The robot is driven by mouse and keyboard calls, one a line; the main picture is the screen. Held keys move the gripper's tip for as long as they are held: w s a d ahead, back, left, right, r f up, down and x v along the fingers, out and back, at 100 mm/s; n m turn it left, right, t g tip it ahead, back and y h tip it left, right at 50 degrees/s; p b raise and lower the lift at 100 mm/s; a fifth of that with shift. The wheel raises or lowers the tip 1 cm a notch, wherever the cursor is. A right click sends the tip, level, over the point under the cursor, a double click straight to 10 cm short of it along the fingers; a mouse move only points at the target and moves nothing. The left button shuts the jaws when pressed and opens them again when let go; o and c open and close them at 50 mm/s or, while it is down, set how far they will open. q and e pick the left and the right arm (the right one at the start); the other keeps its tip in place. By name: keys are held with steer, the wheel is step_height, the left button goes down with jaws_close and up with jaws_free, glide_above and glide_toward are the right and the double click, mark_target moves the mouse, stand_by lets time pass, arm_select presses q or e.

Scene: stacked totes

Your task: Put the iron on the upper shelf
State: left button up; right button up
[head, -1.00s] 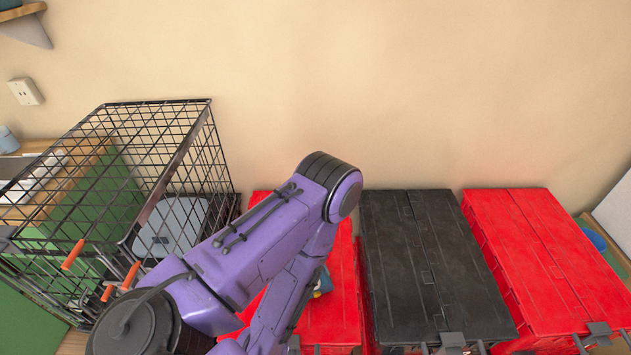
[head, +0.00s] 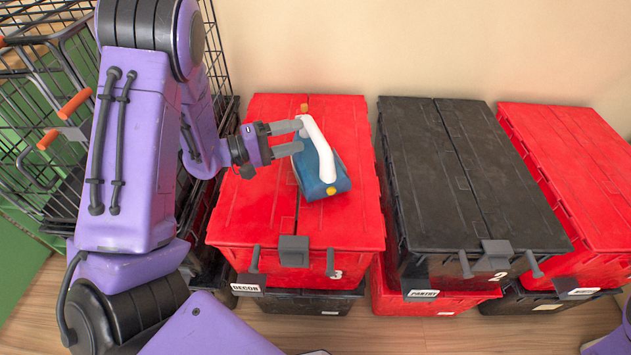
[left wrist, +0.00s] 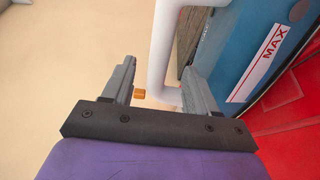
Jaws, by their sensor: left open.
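The iron (head: 321,176) has a blue body, a white handle and small orange-yellow parts. It rests on the red lid of the left tote stack. My left gripper (head: 288,137) reaches in from the left, its two grey fingers at the handle. In the left wrist view the gripper (left wrist: 157,88) is open, and the white handle (left wrist: 161,50) shows at the opening between the fingers. Whether a finger touches the handle is unclear. The right gripper and any upper shelf are not in view.
The iron's red-lidded tote (head: 245,215) stands beside a black-lidded tote (head: 470,190) and another red tote (head: 570,160), all stacked on other totes. A black wire cage (head: 40,130) with orange handles is at the left. Wooden floor (head: 400,335) shows in front.

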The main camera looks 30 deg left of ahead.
arm_select(q)
steer(key=x, duration=0.7)
steer(key=shift+w+d, duration=0.15)
steer(key=shift+d, duration=0.1)
steer(key=shift+g+h, duration=0.3)
steer(key=shift+h, duration=0.1)
jaws_close()
steer(key=shift+r, duration=0.2)
stand_by(0.5)
